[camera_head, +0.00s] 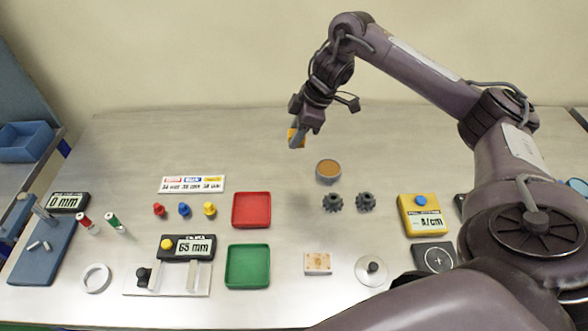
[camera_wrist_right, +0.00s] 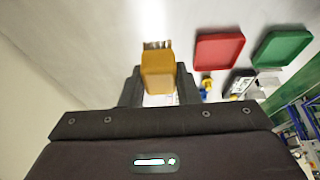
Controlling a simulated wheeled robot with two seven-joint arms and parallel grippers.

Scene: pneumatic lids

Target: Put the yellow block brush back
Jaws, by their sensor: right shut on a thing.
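The yellow block brush (camera_head: 292,134) is held by my right gripper (camera_head: 297,140) in the air, above the back middle of the table. In the right wrist view, the brush (camera_wrist_right: 158,72) shows as an orange-yellow block between the two dark fingers of the right gripper (camera_wrist_right: 159,88). Its dark bristles stick out at the far end, away from the palm. My right gripper is shut on the block. In the head view the fingers partly hide the brush. My left gripper is not in view.
A round grey pot with an orange-brown top (camera_head: 328,170) stands on the table (camera_head: 130,150). The back left of the table is clear.

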